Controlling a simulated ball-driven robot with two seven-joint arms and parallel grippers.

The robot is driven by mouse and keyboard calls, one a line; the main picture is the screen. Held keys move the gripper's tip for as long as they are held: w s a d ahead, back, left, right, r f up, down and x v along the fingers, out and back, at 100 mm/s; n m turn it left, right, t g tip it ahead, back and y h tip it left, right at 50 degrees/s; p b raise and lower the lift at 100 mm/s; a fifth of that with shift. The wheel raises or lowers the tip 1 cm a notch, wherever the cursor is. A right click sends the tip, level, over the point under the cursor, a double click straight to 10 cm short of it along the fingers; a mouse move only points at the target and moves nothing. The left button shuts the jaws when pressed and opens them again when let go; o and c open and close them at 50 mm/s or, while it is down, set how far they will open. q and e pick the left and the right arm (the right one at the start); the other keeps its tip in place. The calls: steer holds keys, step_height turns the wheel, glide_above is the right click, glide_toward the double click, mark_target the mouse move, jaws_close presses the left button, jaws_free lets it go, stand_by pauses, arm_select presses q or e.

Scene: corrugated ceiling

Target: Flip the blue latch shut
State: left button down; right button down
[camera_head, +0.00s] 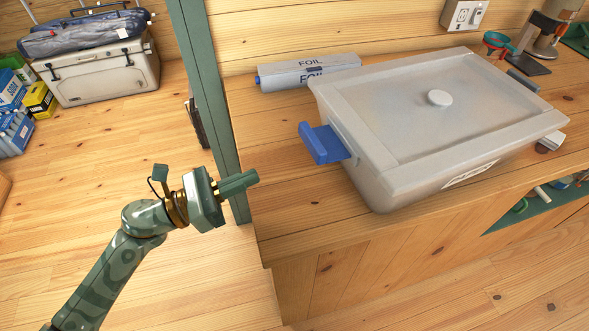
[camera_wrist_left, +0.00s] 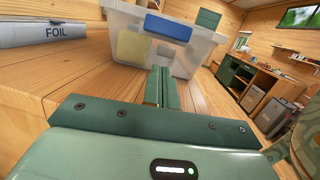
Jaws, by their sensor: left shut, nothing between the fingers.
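The blue latch (camera_head: 323,144) sticks out from the left side of a translucent lidded tub (camera_head: 385,185) on the wooden counter. It stands away from the tub wall, tilted outward. In the left wrist view the latch (camera_wrist_left: 168,28) shows near the top, on the tub's near wall (camera_wrist_left: 196,52). My left gripper (camera_head: 240,182) is shut and empty, left of the counter edge and lower left of the latch, apart from it. Its closed fingers (camera_wrist_left: 161,88) point toward the tub in the wrist view. My right gripper is not in view.
A foil box (camera_head: 305,72) lies behind the latch, against the wall. A green post (camera_head: 208,90) rises at the counter's left end. The counter in front of the latch (camera_head: 290,200) is clear. A cooler (camera_head: 100,72) stands far left on the floor.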

arm_select(q)
steer(key=shift+s+d+r+m, duration=0.15)
steer(key=shift+d+m, duration=0.05)
steer(key=shift+m, duration=0.2)
steer(key=shift+s+r, duration=0.1)
steer(key=shift+a, duration=0.1)
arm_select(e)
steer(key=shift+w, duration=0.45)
arm_select(q)
steer(key=p, duration=0.1)
glide_toward(325, 140)
steer(key=d, duration=0.2)
steer(key=w+d, duration=0.1)
steer(key=shift+d+f, duration=0.25)
steer(key=shift+f, duration=0.05)
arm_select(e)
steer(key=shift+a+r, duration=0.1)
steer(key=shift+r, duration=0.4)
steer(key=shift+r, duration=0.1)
